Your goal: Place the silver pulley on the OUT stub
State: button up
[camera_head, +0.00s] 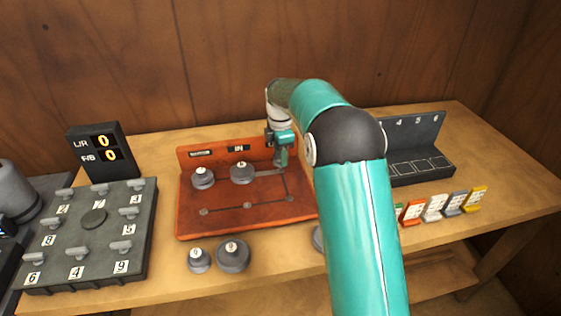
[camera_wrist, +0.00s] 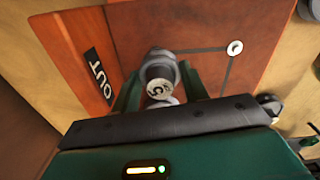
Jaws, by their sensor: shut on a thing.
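My gripper (camera_head: 281,157) is at the right part of the orange board (camera_head: 248,219), close to its back wall. In the wrist view my gripper (camera_wrist: 160,93) is shut on a silver pulley (camera_wrist: 158,67) with a pale marked cap, which seems to read 5. The pulley is beside the OUT label (camera_wrist: 99,75), where a dark line on the board meets it. The OUT stub is hidden beneath the pulley, and I cannot tell whether the pulley is seated on it. In the head view, my gripper hides the held pulley and the OUT label.
Two grey pulleys (camera_head: 203,178) (camera_head: 241,173) sit on the board's left and middle. Two more (camera_head: 199,260) (camera_head: 233,256) stand on the table in front. A numbered dark panel (camera_head: 93,217) and display (camera_head: 101,150) are left. A slotted rack (camera_head: 415,163) and coloured cards (camera_head: 436,208) are right.

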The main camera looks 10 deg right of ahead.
jog(key=shift+w+d+f, duration=0.1)
jog(key=shift+w+f, duration=0.1)
jog(key=shift+f, duration=1.65)
jog(key=shift+f, duration=0.15)
jog(key=o, duration=1.2)
jog(key=shift+c, duration=0.2)
